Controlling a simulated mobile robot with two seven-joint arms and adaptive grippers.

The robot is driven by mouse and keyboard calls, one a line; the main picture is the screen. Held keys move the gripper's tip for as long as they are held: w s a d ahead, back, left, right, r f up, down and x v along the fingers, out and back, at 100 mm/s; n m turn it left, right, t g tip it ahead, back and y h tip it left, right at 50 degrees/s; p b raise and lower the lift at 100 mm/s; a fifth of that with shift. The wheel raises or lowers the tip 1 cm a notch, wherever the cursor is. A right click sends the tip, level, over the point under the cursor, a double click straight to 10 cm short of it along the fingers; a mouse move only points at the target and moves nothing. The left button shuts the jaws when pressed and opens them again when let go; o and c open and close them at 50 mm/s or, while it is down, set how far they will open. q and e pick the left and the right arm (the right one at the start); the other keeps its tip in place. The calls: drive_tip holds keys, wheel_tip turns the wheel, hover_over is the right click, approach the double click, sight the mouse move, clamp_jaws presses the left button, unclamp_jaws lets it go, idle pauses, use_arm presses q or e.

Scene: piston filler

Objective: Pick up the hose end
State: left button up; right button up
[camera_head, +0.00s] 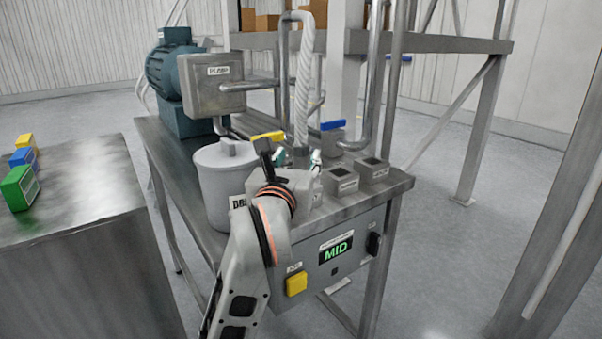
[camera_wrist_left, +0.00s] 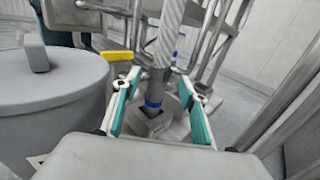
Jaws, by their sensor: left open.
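The pale ribbed hose (camera_head: 304,75) hangs down to the table in the head view. Its lower end is largely hidden there by my gripper. In the left wrist view the hose end (camera_wrist_left: 156,88) is a dark grey cuff with a blue ring, upright, its bottom at a square grey holder (camera_wrist_left: 150,125). My left gripper (camera_head: 297,157) is open. Its teal-padded fingers stand either side of the hose end in the wrist view (camera_wrist_left: 158,95), with gaps on both sides. My right gripper is not in view.
A lidded grey pot (camera_head: 222,185) stands close left of my gripper. Two square sockets (camera_head: 357,176) sit to its right. Yellow (camera_head: 267,138) and blue (camera_head: 333,124) handles and metal pipes stand behind. Green, blue and yellow blocks (camera_head: 20,188) lie on the left cabinet.

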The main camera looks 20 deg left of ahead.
sight(299, 154)
use_arm(q)
drive_tip(key=w, duration=0.4)
drive_tip(key=shift+a+f, duration=0.15)
drive_tip(key=shift+a, duration=0.15)
drive_tip(key=shift+w, duration=0.45)
clamp_jaws()
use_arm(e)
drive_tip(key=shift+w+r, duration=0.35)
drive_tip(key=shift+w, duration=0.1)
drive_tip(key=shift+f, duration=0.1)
